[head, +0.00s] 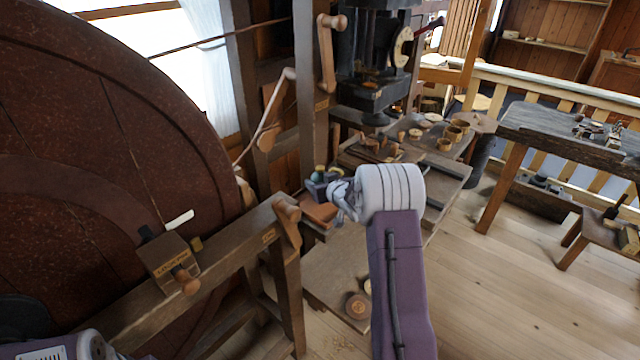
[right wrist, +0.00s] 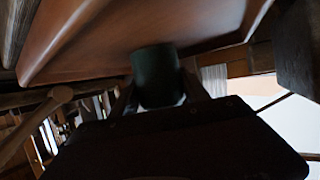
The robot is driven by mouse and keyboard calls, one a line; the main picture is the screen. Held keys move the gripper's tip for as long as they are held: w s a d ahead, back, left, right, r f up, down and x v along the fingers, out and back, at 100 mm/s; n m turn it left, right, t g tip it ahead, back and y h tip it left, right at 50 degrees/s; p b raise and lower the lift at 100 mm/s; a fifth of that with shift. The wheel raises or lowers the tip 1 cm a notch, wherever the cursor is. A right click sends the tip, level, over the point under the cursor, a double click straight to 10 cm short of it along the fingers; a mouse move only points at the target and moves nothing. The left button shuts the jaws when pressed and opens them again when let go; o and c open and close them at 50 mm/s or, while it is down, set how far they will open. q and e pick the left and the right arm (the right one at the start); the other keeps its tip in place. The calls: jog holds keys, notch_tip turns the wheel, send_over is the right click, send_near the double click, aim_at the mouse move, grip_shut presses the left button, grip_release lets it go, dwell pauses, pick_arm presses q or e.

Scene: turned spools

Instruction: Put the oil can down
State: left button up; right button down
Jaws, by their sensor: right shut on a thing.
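My right gripper (head: 326,190) is at the end of the purple arm in the middle of the head view, above the bench's near left part. It is shut on the oil can, a dark green cylinder (right wrist: 156,76) between the fingers in the right wrist view. In the head view only a small greenish bit of the can (head: 319,171) shows behind the gripper. A reddish-brown wooden tray (head: 318,213) lies just below the gripper; it also shows in the right wrist view (right wrist: 90,50). I cannot tell whether the can touches it. My left gripper is out of view.
A large dark red wheel (head: 100,130) fills the left, behind a wooden beam with a labelled block (head: 168,258). A post with a peg handle (head: 288,215) stands close left of my right gripper. Turned cups (head: 445,143) stand on the bench.

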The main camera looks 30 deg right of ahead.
jog(key=c, duration=0.6)
grip_release()
jog(key=shift+f, duration=0.1)
jog(key=shift+o, duration=0.2)
jog(key=shift+r, duration=0.2)
jog(key=shift+s+r, duration=0.15)
jog(key=shift+s, duration=0.2)
jog(key=v, duration=1.1)
jog(key=shift+s+r, duration=0.1)
jog(key=shift+s, duration=0.1)
